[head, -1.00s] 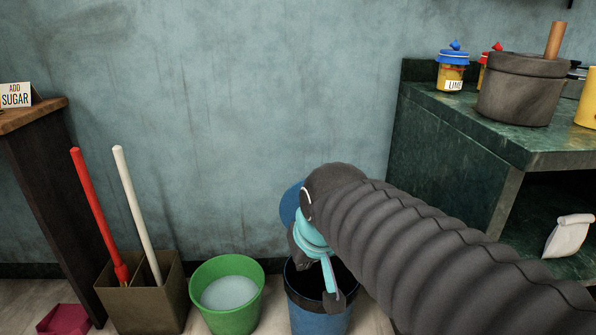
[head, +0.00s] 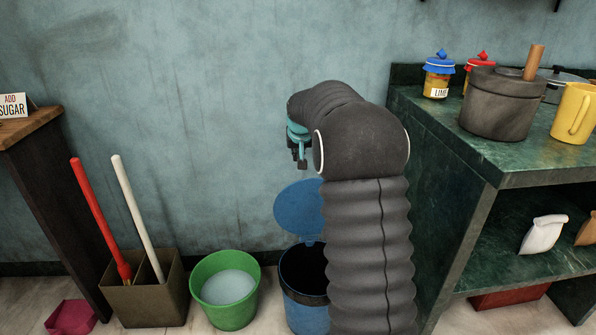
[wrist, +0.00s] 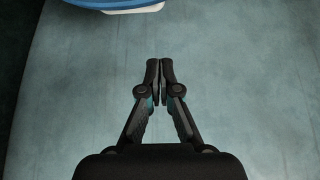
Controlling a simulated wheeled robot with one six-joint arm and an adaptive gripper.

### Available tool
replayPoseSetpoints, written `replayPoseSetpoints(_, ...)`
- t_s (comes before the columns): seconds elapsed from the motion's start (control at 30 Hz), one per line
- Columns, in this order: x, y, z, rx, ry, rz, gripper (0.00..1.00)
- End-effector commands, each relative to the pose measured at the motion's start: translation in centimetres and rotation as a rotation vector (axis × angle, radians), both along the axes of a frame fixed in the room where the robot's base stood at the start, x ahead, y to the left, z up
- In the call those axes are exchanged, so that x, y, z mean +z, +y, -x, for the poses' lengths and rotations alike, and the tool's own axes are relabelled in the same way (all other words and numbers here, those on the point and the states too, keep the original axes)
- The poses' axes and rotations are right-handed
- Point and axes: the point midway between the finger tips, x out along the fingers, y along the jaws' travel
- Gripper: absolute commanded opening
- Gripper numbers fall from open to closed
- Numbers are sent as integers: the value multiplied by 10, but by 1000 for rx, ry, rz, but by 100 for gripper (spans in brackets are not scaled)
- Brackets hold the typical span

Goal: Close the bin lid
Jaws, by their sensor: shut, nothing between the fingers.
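The blue bin (head: 303,316) stands on the floor against the wall, partly hidden behind my arm. Its round blue lid (head: 298,208) is open, raised upright at the back near the wall. The dark inside of the bin shows. My gripper (head: 301,164) is above the lid in the head view, apart from it. In the wrist view my gripper (wrist: 160,62) is shut and empty, with its fingertips together in front of the wall. A blue curved edge with a white piece, which looks like the lid (wrist: 95,4), shows at the top of the wrist view.
A green bucket (head: 226,314) stands just left of the bin. Further left are a brown holder (head: 146,305) with red and white handles and a pink tray (head: 71,316). A green counter (head: 470,150) with a pot (head: 498,105) stands at the right. The wall above the bucket is clear.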

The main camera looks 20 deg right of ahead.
Motion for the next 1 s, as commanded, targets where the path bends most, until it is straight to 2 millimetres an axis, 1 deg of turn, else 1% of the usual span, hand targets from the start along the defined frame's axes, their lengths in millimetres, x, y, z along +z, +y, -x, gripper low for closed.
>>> replayPoseSetpoints(0.03,-5,-8,-10,-7,1,0,0)
replayPoseSetpoints(0.1,-12,-15,-20,-15,-1,0,0)
replayPoseSetpoints(0.2,-18,-21,-28,-22,-4,0,0)
replayPoseSetpoints(0.37,-27,-25,-36,-24,-5,0,0)
replayPoseSetpoints(0.47,-39,-27,-42,-24,-4,0,0)
replayPoseSetpoints(0.8,-87,-36,-71,-24,-3,0,0)
replayPoseSetpoints(0.97,-105,-39,-83,-24,-5,0,0)
replayPoseSetpoints(1.0,-106,-39,-82,-23,-6,1,0)
